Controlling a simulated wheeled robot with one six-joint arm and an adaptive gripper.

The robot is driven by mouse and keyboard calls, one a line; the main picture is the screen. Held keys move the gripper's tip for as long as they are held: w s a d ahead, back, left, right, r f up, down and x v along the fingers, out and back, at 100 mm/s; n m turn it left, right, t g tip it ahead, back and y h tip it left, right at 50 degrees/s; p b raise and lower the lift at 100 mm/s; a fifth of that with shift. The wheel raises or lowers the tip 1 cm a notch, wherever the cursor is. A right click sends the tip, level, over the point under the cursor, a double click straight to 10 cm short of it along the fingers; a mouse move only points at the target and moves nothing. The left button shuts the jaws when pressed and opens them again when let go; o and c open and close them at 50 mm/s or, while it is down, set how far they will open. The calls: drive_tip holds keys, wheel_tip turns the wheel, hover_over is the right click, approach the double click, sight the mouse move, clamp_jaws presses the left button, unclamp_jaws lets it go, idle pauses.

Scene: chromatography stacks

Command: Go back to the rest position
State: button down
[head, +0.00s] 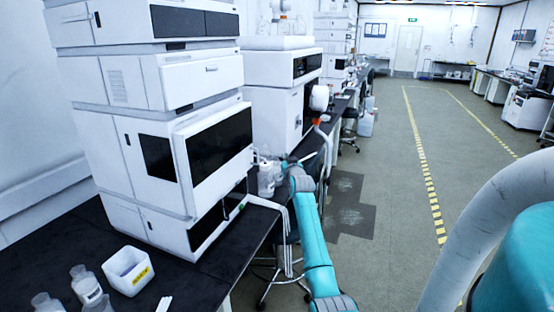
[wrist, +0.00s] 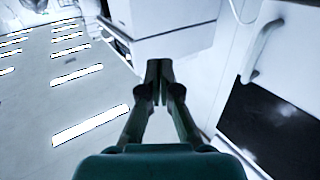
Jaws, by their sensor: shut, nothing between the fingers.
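My gripper (wrist: 160,72) shows in the wrist view with its two dark fingertips together and nothing between them. It is close to white instrument housings, one ahead of the fingertips and one to the right with a handle (wrist: 262,50). I cannot tell whether the fingers touch anything. In the head view my teal arm reaches forward beside the bench edge, near the white chromatography stack (head: 170,130). The gripper itself is not clear in the head view.
The dark bench (head: 60,245) holds a white tub with a yellow label (head: 128,271) and several bottles (head: 87,284). A second instrument stack (head: 275,105) stands behind. A stool (head: 283,270) is under the bench edge. The floor to the right (head: 390,210) is open.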

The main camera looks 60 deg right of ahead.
drive_tip(key=s, duration=0.2)
drive_tip(key=s+d, duration=0.1)
drive_tip(key=s, duration=0.1)
drive_tip(key=shift+s+d, duration=0.15)
drive_tip(key=shift+s, duration=0.1)
